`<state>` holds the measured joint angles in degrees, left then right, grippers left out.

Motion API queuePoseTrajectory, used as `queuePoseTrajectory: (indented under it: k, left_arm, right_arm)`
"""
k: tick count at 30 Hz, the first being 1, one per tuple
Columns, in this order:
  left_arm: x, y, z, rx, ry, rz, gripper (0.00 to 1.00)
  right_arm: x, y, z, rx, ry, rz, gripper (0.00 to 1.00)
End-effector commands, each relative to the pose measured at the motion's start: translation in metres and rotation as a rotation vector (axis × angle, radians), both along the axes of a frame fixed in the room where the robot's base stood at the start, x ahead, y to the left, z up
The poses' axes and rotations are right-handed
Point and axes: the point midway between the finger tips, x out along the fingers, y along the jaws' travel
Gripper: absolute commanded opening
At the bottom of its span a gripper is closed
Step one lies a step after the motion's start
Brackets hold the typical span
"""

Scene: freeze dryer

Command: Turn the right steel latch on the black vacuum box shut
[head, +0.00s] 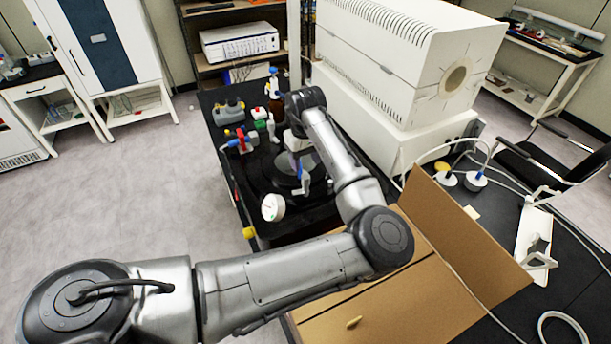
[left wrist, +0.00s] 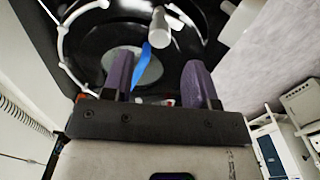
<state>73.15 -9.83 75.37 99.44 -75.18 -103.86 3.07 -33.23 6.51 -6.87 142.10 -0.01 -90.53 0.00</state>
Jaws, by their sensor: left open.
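The black vacuum box (head: 262,178) stands on the dark bench in the middle of the head view, with a round glass window on top. In the left wrist view its black round face (left wrist: 100,38) fills the top. A pale metal cylinder (left wrist: 158,28), apparently a latch handle, stands out there beside a thin blue piece (left wrist: 145,62). I cannot tell if the latch is turned. My left gripper (head: 300,168) reaches down over the box. Its two purple fingers (left wrist: 157,76) are apart, with nothing gripped between them; the cylinder lies beyond their tips. My right gripper is not in view.
A round white gauge (head: 273,207) sits at the box's near side. Small bottles and coloured fittings (head: 247,140) crowd the bench behind left. A large white furnace (head: 400,70) stands behind right. An open cardboard box (head: 465,240) lies near right. The floor at left is clear.

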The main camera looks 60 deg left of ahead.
Motion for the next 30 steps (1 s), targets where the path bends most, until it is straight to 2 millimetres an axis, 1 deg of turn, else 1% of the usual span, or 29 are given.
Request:
queuePoseTrajectory:
  k: [1, 6, 12, 18, 27, 28, 30]
  left_arm:
    - [0.0, 0.0, -0.01, -0.001, 0.001, -0.001, 0.53]
    - [0.0, 0.0, -0.036, 0.0, 0.0, 0.001, 0.53]
    - [0.0, 0.0, -0.058, 0.001, -0.001, 0.0, 0.53]
    - [0.0, 0.0, -0.067, 0.001, -0.002, 0.001, 0.53]
    - [0.0, 0.0, -0.069, 0.001, -0.002, 0.001, 0.53]
    - [0.0, 0.0, -0.069, 0.001, -0.002, 0.001, 0.52]
    - [0.0, 0.0, -0.069, 0.001, -0.002, 0.001, 0.46]
  right_arm:
    - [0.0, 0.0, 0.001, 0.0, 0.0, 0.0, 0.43]
    - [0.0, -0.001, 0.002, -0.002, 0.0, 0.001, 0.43]
    - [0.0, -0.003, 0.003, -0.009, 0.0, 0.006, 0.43]
    - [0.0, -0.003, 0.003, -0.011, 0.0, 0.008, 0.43]
    - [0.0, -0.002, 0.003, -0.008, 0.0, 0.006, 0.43]
    - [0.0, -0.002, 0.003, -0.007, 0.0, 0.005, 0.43]
    - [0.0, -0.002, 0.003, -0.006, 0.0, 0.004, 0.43]
